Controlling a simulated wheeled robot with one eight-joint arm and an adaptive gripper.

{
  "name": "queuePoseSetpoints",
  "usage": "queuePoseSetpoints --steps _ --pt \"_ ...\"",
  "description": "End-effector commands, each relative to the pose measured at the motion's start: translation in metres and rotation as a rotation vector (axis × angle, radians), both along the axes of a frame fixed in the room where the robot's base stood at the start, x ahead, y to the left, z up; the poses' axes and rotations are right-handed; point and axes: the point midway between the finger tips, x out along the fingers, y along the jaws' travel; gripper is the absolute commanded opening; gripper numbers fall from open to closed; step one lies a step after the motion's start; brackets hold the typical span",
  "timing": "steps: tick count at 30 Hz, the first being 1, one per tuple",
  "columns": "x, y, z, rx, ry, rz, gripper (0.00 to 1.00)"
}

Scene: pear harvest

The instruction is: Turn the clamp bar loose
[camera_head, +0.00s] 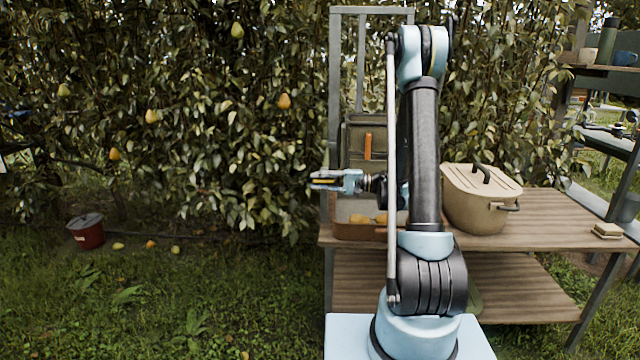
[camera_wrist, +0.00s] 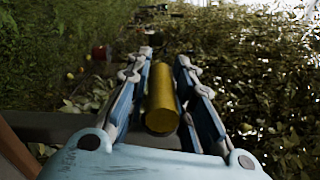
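My gripper (camera_head: 316,181) points left in the head view, in front of the left post of a grey frame (camera_head: 336,90). A yellow cylinder (camera_wrist: 162,98) lies lengthwise between its two fingers in the wrist view, and it moves free of any other support I can see. The fingers are close on both sides of it; exact contact is hard to see. An upright orange bar (camera_head: 368,146) shows on the front of a dark box (camera_head: 358,131) inside the frame, right of my gripper. I cannot tell for sure which part is the clamp bar. My arm hides part of the box.
An orange-brown tray (camera_head: 357,232) with yellow items stands on the wooden table (camera_head: 555,212) below my gripper. A beige lidded pot (camera_head: 478,210) and a small block (camera_head: 607,231) are on the right. A red bucket (camera_head: 87,236) stands on the grass by the pear hedge.

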Motion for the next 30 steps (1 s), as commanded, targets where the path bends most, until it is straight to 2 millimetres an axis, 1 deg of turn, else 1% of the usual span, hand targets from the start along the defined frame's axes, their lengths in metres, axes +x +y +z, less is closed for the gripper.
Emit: queuePoseSetpoints --steps 1,2,3,12,16,20,30 --pt "0.0 0.0 -0.001 -0.002 0.0 -0.001 0.34" --pt "0.0 0.0 -0.001 -0.002 0.0 -0.001 0.4" --pt "0.0 0.0 0.0 -0.001 0.0 -0.001 0.41" --pt "0.0 0.0 0.0 0.001 0.0 0.0 0.41" --pt "0.001 -0.006 0.0 0.002 0.0 -0.002 0.41" --pt "0.0 -0.021 0.0 0.001 0.0 -0.003 0.41" --pt "-0.001 -0.077 -0.001 0.0 0.0 -0.003 0.41"
